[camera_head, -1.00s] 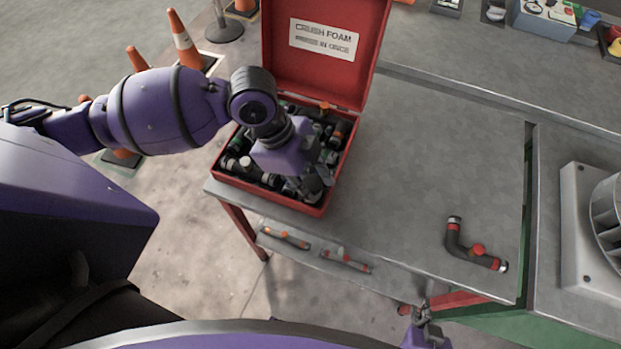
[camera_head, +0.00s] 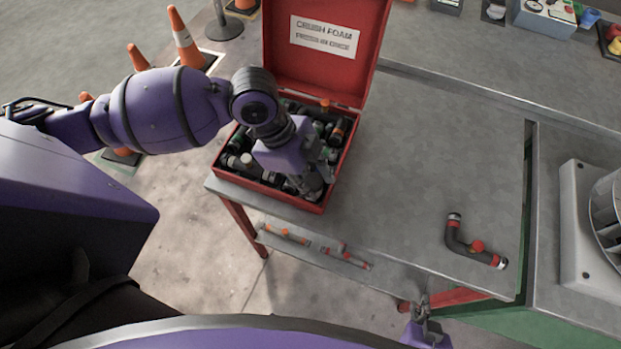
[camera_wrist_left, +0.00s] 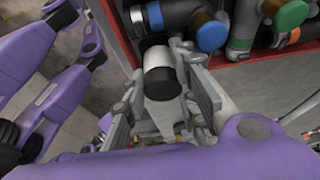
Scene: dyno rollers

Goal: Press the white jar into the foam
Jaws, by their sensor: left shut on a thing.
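The white jar (camera_wrist_left: 158,68), a short white cylinder with dark ends, shows between the fingers of my left gripper (camera_wrist_left: 172,85) in the left wrist view. My left gripper (camera_head: 314,188) is shut on it, at the near right corner of the red foam box (camera_head: 262,195) in the head view. There the hand and fingers hide the jar. The foam is mostly hidden under the box's contents. I cannot tell how deep the jar sits. My right gripper (camera_head: 424,312) is at the bottom of the head view, below the table's front edge, away from the box; its finger opening is unclear.
Several dark pipe fittings with coloured caps fill the box; its lid (camera_head: 325,50) stands open behind. A bent black pipe (camera_head: 470,245) lies on the otherwise clear grey table (camera_head: 430,150). A grey machine (camera_head: 600,225) stands at right. Orange cones (camera_head: 184,42) stand on the floor.

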